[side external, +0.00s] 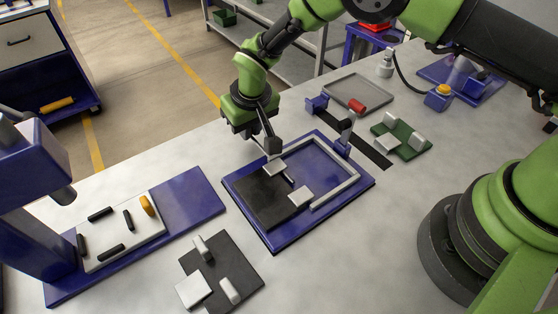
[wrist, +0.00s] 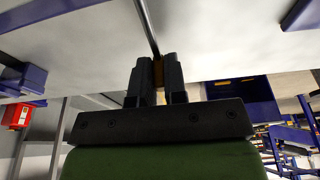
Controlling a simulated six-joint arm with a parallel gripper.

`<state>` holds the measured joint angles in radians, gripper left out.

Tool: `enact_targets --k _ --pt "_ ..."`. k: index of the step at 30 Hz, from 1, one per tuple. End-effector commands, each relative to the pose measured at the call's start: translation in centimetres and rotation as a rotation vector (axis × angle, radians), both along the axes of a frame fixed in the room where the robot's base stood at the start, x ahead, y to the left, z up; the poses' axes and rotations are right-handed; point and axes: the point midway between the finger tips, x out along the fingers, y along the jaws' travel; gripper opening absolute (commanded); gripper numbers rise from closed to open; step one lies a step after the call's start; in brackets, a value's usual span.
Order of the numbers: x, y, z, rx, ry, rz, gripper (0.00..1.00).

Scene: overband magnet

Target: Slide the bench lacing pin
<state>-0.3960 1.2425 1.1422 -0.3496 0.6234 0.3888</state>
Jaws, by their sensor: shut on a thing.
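My gripper (side external: 271,146) is at the far left edge of a blue bench plate (side external: 262,232), beside a black belt piece (side external: 262,206). Two grey metal blocks (side external: 274,168) (side external: 300,197) sit at the belt's right edge, with a small dark piece between them. In the wrist view my gripper (wrist: 158,62) is shut on a thin dark rod, likely the lacing pin (wrist: 147,25). A yellow-orange part (wrist: 158,73) shows between the fingers. The rod runs away from the fingertips; its far end is out of that view.
A light grey L-shaped rail (side external: 335,193) lies on the plate. A grey tray (side external: 358,97) with a red cylinder (side external: 357,105) and a green plate (side external: 401,137) stand behind to the right. A dark plate (side external: 240,258) with light blocks lies in front. A blue press stands left.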

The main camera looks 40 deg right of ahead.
Motion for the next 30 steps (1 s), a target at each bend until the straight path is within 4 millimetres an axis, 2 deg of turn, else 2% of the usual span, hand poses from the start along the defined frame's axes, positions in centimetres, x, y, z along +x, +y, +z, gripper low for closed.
enact_targets --k 30 --pt "3.1 0.2 -0.1 0.002 0.001 0.001 0.0"
